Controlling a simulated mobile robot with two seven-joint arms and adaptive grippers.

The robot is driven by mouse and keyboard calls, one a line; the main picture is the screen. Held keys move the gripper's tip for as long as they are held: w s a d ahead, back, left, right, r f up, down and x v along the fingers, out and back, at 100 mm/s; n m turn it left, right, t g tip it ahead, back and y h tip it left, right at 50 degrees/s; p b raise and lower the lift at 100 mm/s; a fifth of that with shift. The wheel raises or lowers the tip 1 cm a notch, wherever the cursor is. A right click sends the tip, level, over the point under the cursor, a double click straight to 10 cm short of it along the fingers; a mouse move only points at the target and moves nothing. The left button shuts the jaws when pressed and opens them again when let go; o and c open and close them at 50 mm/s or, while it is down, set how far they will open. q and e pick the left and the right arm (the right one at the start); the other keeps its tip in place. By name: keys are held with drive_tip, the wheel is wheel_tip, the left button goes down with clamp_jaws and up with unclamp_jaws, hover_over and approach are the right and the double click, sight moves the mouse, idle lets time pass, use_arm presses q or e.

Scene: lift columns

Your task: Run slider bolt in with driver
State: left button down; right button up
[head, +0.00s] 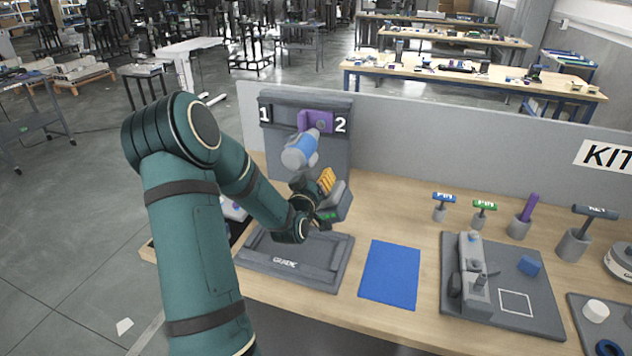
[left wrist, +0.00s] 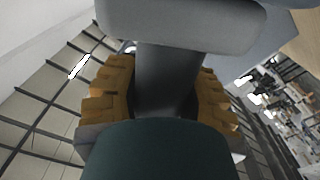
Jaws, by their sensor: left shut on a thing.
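The driver (head: 299,154) has a grey and blue body and a dark base below. My left gripper (head: 325,183) has its orange fingers shut around the driver's handle. The left wrist view shows the fingers on both sides of the dark grey handle (left wrist: 167,80), under the driver's grey body (left wrist: 185,22). The purple slider (head: 319,119) is on the upright grey panel (head: 339,161), beside the number 2. The driver's body points toward the slider, its front end overlapping the slider's lower left in the picture. The bolt and the driver's tip are hidden, so I cannot tell whether they touch.
A grey tray (head: 345,265) lies below the panel. A blue mat (head: 390,273) and a grey fixture board (head: 530,322) lie to the right. Several holders with T-handle tools, one a blue tool (head: 444,197), stand behind the board. A grey wall (head: 430,150) closes the bench's back.

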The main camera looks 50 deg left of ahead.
use_arm(q)
drive_tip(key=x, duration=0.3)
drive_tip(key=shift+r, duration=0.15)
drive_tip(key=shift+x, duration=1)
drive_tip(key=shift+b, duration=0.5)
